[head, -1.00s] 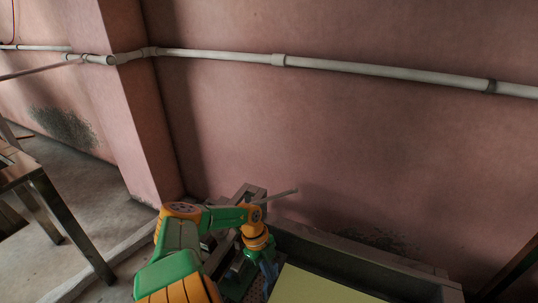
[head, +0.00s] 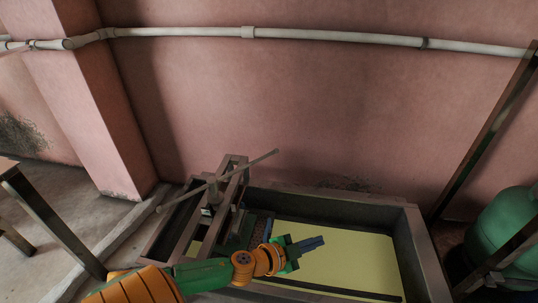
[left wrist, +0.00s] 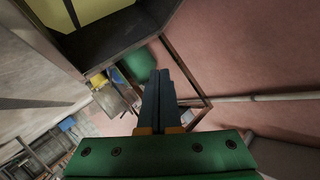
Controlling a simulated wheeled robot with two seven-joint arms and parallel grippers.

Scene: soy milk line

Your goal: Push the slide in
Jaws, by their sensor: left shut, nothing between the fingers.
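My left gripper (head: 314,242) is shut and empty. In the head view its dark blue fingers point right, over the pale yellow surface in the grey trough (head: 413,240). In the left wrist view the shut fingers (left wrist: 158,80) point away from the camera, with a pale yellow area at the top left. A metal frame (head: 225,185) with a long thin rod (head: 262,158) stands at the trough's left end, to the left of the gripper. I cannot tell clearly which part is the slide; my arm covers some of that end. My right gripper is out of view.
The trough's raised walls surround the gripper's area. A pink wall with a white pipe (head: 330,36) is behind. A green tank (head: 506,235) and dark metal posts (head: 490,135) stand at the right. A metal table (head: 45,215) stands at the left.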

